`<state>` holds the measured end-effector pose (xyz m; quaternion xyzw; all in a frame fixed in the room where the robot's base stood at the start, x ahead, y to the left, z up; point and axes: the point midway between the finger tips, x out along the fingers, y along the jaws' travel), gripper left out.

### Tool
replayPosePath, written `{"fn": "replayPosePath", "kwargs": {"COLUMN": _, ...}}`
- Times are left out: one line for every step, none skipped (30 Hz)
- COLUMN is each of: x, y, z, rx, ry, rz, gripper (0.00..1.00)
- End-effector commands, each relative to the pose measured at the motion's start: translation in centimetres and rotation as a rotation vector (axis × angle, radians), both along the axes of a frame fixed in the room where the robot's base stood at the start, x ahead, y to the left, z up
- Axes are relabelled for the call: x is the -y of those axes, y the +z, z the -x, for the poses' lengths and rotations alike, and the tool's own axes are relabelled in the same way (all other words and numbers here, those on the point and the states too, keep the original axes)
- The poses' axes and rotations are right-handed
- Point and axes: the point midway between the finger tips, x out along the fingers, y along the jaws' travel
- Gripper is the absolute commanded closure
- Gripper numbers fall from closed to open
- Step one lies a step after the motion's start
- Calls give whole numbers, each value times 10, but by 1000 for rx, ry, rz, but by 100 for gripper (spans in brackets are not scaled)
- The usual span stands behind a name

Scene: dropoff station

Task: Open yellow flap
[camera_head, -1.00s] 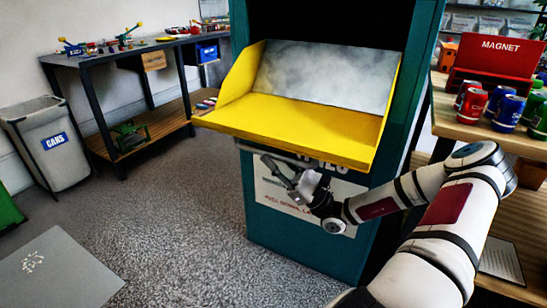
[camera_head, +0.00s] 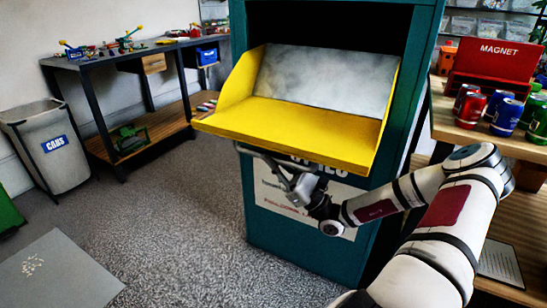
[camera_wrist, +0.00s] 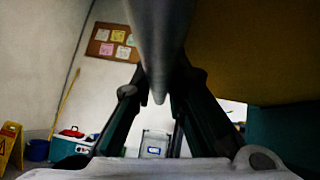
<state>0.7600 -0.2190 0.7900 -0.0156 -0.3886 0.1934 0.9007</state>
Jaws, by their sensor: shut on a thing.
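The yellow flap (camera_head: 300,122) is folded down and out from the teal drop-off bin (camera_head: 300,225), its tray-like inside facing up and a grey panel behind it. A grey bar handle (camera_head: 252,153) runs under the flap's front edge. My gripper (camera_head: 281,178) is below that edge and shut on the handle. In the wrist view the handle (camera_wrist: 158,45) runs between my two fingers, and the flap's dark yellow underside (camera_wrist: 255,50) fills the upper right. My gripper covers part of the handle in the head view.
A grey CANS bin (camera_head: 52,150) and a workbench (camera_head: 100,62) stand at left. A wooden table (camera_head: 455,120) at right holds several cans and a red MAGNET box (camera_head: 497,62). The floor in front of the bin is open, with a grey mat (camera_head: 60,270) at lower left.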

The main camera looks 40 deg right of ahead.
Motion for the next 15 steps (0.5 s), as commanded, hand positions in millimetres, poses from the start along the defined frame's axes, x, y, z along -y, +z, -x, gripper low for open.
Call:
{"fn": "replayPosePath", "kwargs": {"x": -2, "y": 7, "z": 0, "rx": 0, "ry": 5, "rz": -9, "gripper": 100}}
{"fn": "replayPosePath", "kwargs": {"x": -2, "y": 9, "z": 0, "rx": -1, "ry": 5, "rz": -15, "gripper": 100}}
{"fn": "replayPosePath", "kwargs": {"x": -2, "y": 12, "z": 0, "rx": -4, "ry": 5, "rz": -23, "gripper": 100}}
{"fn": "replayPosePath", "kwargs": {"x": -3, "y": 15, "z": 0, "rx": -5, "ry": 5, "rz": -30, "gripper": 100}}
{"fn": "replayPosePath", "kwargs": {"x": -3, "y": 17, "z": 1, "rx": -8, "ry": 5, "rz": -36, "gripper": 100}}
{"fn": "replayPosePath", "kwargs": {"x": -3, "y": 20, "z": 1, "rx": -11, "ry": 5, "rz": -46, "gripper": 100}}
{"fn": "replayPosePath", "kwargs": {"x": -3, "y": 22, "z": 1, "rx": -14, "ry": 4, "rz": -53, "gripper": 100}}
{"fn": "replayPosePath", "kwargs": {"x": -3, "y": 23, "z": 1, "rx": -16, "ry": 4, "rz": -60, "gripper": 100}}
{"fn": "replayPosePath", "kwargs": {"x": -4, "y": 26, "z": 1, "rx": -20, "ry": 4, "rz": -70, "gripper": 100}}
{"fn": "replayPosePath", "kwargs": {"x": -4, "y": 28, "z": 1, "rx": -22, "ry": 4, "rz": -77, "gripper": 100}}
{"fn": "replayPosePath", "kwargs": {"x": -4, "y": 30, "z": 1, "rx": -25, "ry": 5, "rz": -83, "gripper": 100}}
{"fn": "replayPosePath", "kwargs": {"x": -5, "y": 33, "z": 1, "rx": -28, "ry": 5, "rz": -92, "gripper": 100}}
{"fn": "replayPosePath", "kwargs": {"x": -5, "y": 35, "z": 1, "rx": -30, "ry": 5, "rz": -99, "gripper": 100}}
{"fn": "replayPosePath", "kwargs": {"x": -5, "y": 37, "z": 1, "rx": -33, "ry": 5, "rz": -105, "gripper": 100}}
{"fn": "replayPosePath", "kwargs": {"x": -5, "y": 40, "z": 1, "rx": -37, "ry": 5, "rz": -116, "gripper": 100}}
